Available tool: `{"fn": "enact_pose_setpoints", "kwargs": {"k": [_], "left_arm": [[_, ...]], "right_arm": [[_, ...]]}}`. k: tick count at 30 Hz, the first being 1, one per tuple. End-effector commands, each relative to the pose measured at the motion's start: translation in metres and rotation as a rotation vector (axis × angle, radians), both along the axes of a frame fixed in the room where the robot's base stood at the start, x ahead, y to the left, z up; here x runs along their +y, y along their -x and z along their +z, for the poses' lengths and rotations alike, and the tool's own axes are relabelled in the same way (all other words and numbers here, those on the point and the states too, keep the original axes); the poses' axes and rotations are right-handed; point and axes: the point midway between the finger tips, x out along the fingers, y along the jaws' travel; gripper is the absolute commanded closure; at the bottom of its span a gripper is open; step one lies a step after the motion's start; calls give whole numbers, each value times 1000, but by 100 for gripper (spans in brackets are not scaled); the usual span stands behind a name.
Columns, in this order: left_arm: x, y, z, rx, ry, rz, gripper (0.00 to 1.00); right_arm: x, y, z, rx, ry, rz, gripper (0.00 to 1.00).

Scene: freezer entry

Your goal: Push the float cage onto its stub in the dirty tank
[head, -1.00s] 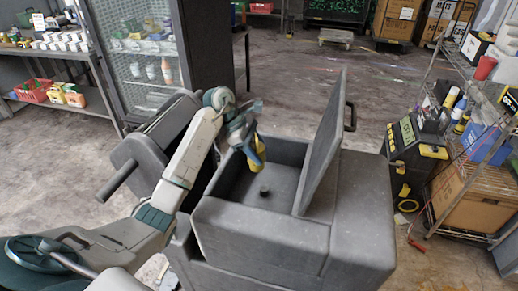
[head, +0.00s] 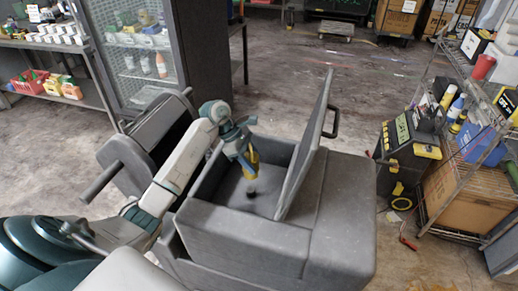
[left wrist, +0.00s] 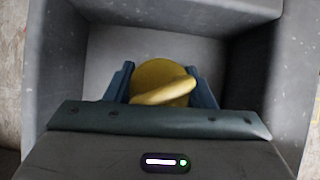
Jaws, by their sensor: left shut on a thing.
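The yellow float cage (head: 249,164) is held in my left gripper (head: 244,155), inside the open grey tank (head: 240,222). Its lower end is just above the short dark stub (head: 251,194) on the tank floor in the head view. A small gap appears between them, though I cannot tell how exactly they line up. In the left wrist view the cage (left wrist: 160,78) sits between the blue fingers of the gripper (left wrist: 162,88), with the tank walls around it. The stub is hidden there. My right gripper is not in view.
The raised tank lid (head: 306,150) stands close to the right of my left gripper. A glass-fronted cabinet (head: 150,65) is behind left. A black and yellow case (head: 408,150) and a wire shelf (head: 470,170) stand right. Open floor lies behind.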

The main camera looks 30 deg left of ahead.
Motion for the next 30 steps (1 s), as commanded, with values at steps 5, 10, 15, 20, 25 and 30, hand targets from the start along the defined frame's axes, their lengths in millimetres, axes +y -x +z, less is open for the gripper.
{"fn": "enact_pose_setpoints", "kwargs": {"k": [5,10,15,20,25,30], "left_arm": [[4,6,-5,3,-3,2,96],[3,5,-6,3,-3,2,96],[3,5,-7,3,-3,2,96],[3,5,-13,4,-2,2,96],[3,5,-25,5,-2,2,96],[4,5,-42,6,-2,3,96]], "right_arm": [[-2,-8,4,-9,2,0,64],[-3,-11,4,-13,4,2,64],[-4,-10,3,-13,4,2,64],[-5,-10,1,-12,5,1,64],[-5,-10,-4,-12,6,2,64],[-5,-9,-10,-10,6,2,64]]}}
